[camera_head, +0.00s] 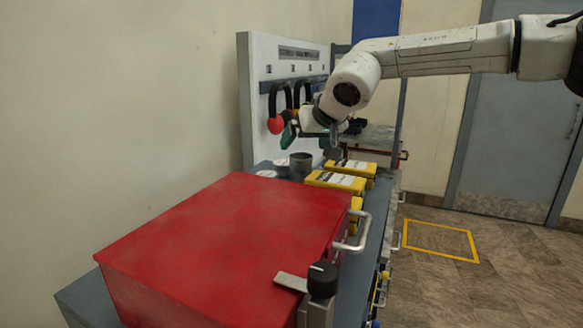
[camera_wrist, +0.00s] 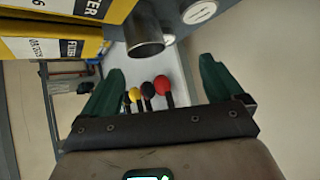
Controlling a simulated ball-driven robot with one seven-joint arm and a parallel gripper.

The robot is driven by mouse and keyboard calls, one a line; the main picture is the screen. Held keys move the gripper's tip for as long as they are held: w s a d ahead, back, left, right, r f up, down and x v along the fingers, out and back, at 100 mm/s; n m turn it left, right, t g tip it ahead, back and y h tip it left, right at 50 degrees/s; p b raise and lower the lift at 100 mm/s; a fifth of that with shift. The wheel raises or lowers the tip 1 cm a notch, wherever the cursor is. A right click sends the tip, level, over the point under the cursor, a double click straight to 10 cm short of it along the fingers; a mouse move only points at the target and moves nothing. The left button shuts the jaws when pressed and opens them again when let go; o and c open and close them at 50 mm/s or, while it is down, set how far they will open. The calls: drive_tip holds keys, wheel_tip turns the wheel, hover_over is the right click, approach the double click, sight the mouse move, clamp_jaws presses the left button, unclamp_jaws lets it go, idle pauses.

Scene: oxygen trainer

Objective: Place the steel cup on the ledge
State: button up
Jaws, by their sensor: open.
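The steel cup (camera_head: 300,166) stands upright on the grey counter, just left of the yellow boxes. In the wrist view the cup (camera_wrist: 143,38) shows its open rim, beyond and between my fingertips. My gripper (camera_head: 312,142) is above and close to the cup in the head view, with its green fingers apart. In the wrist view my gripper (camera_wrist: 160,72) is open, with nothing between the fingers. A grey shelf-like surface (camera_head: 378,136) lies behind the counter to the right; I cannot tell whether it is the ledge.
Yellow filter boxes (camera_head: 336,180) stand right of the cup. A white round dial (camera_head: 267,173) lies at its left. A large red box (camera_head: 225,245) fills the near counter. Floor at the right is clear.

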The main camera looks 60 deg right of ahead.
drive_tip(key=shift+s+d+f+g+h+b, duration=0.15)
drive_tip(key=shift+s+d+f+g+b, duration=0.05)
drive_tip(key=shift+d+f, duration=0.25)
drive_tip(key=shift+s+d+f+g+h+b, duration=0.2)
drive_tip(key=shift+d+f, duration=0.15)
drive_tip(key=shift+d, duration=0.2)
drive_tip(key=b+x, duration=0.1)
drive_tip(key=x, duration=0.2)
drive_tip(key=shift+w+f, duration=0.2)
drive_tip(key=shift+w, duration=0.1)
drive_tip(key=shift+w+b+x, duration=0.2)
drive_tip(key=shift+b+x, duration=0.8)
drive_tip(key=shift+x, duration=1.95)
drive_tip(key=shift+r, duration=0.25)
drive_tip(key=c, duration=1.2)
wheel_tip(320, 180, up, 10)
